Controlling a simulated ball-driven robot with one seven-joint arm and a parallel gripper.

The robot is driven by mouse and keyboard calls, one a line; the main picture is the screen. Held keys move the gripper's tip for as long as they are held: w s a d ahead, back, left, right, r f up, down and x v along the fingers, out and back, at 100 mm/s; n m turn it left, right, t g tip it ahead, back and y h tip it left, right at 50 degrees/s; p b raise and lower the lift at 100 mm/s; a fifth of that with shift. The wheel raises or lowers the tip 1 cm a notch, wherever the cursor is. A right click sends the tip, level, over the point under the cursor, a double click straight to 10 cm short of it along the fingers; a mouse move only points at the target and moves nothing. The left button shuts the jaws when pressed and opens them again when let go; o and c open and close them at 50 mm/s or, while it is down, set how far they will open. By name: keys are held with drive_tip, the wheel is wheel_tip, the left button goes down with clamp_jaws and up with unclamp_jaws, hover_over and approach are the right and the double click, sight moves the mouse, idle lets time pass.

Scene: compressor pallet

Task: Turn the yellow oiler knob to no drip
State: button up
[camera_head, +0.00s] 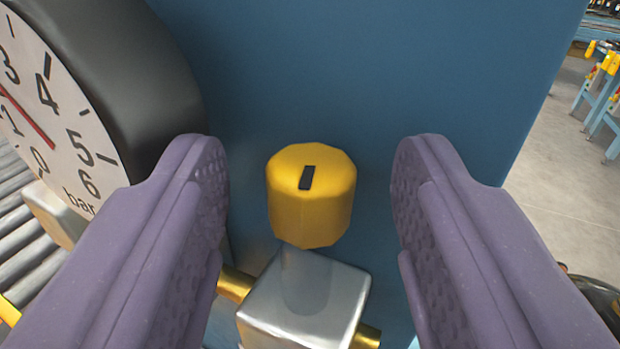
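The yellow oiler knob (311,210) is a faceted cap with a short black mark on its top face, near the middle of the view. The mark runs nearly straight up the picture, leaning slightly right. Below the knob, a clear stem joins a silver metal block (300,310) with brass fittings on two sides. My gripper (310,165) is open, its two purple fingers on either side of the knob. A visible gap separates each finger from the knob. Any drip scale or label is not visible.
A black-rimmed pressure gauge (70,150) with a red needle stands close on the left, beside the left finger. A blue panel (370,70) rises behind the knob. Grey rollers (25,235) lie at lower left. Open floor (560,190) shows at right, with blue stands beyond.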

clamp_jaws()
drive_tip(key=shift+a+m+h+b, duration=0.3)
drive_tip(key=shift+m+h+b, duration=0.5)
drive_tip(key=shift+h+b, duration=0.25)
drive_tip(key=shift+m+h+b, duration=0.4)
drive_tip(key=shift+m+h, duration=0.4)
drive_tip(key=shift+h, duration=0.65)
drive_tip(key=shift+o, duration=0.5)
unclamp_jaws()
drive_tip(key=s+a, duration=0.1)
drive_tip(key=s, duration=0.6)
drive_tip(key=shift+s+a+p, duration=0.2)
drive_tip(key=shift+s+p, duration=0.1)
drive_tip(key=shift+s, duration=0.05)
